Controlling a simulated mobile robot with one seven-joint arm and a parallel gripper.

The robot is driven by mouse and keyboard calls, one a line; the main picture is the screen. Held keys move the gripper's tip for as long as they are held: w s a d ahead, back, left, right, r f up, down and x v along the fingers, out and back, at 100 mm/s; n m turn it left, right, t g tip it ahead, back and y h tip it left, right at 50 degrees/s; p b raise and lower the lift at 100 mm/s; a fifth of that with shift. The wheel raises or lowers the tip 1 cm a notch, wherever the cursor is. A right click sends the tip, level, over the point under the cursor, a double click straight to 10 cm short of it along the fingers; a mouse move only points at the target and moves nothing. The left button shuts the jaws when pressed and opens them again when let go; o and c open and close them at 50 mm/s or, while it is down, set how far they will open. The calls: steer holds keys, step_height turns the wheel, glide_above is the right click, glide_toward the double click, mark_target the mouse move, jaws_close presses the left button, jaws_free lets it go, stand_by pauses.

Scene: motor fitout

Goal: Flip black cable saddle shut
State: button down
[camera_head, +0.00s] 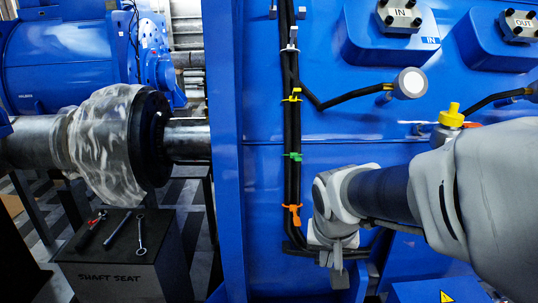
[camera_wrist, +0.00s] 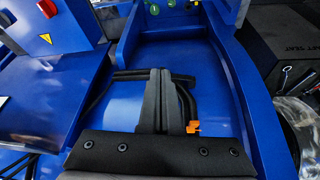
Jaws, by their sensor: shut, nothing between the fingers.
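I cannot pick out the black cable saddle for certain in either view; black parts blend with the black cables (camera_head: 292,125). Along the vertical cable run sit a yellow saddle (camera_head: 292,95), a green saddle (camera_head: 292,156) and an orange saddle (camera_head: 292,214). The orange saddle also shows in the wrist view (camera_wrist: 193,127), just right of my fingers. My gripper (camera_head: 338,278) is low in front of the blue panel, right of the cable bend. In the wrist view its black fingers (camera_wrist: 160,73) are together and empty, and they hide part of the cables.
A blue panel (camera_head: 350,225) backs the cables. A grey round fitting (camera_head: 410,83) and a yellow-capped fitting (camera_head: 452,115) stick out at right. A black box marked SHAFT SEAT (camera_head: 110,277) holds tools at lower left. A blue box (camera_head: 440,290) stands at lower right.

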mark_target(318, 263)
steer(key=shift+w+d+f+b, duration=0.2)
steer(key=shift+w+f+b, duration=0.2)
steer(key=shift+w+f, duration=1.3)
steer(key=shift+w+d+f+b, duration=0.15)
steer(key=shift+w+f+b, duration=0.2)
steer(key=shift+w+f, duration=1.35)
steer(key=shift+w+d+f+b, duration=0.3)
steer(key=shift+w+f, duration=0.65)
steer(key=shift+f, duration=1.45)
steer(key=shift+a, duration=0.1)
steer(key=shift+w+d+b, duration=0.5)
steer(key=shift+w+d, duration=0.25)
steer(key=shift+w, duration=0.25)
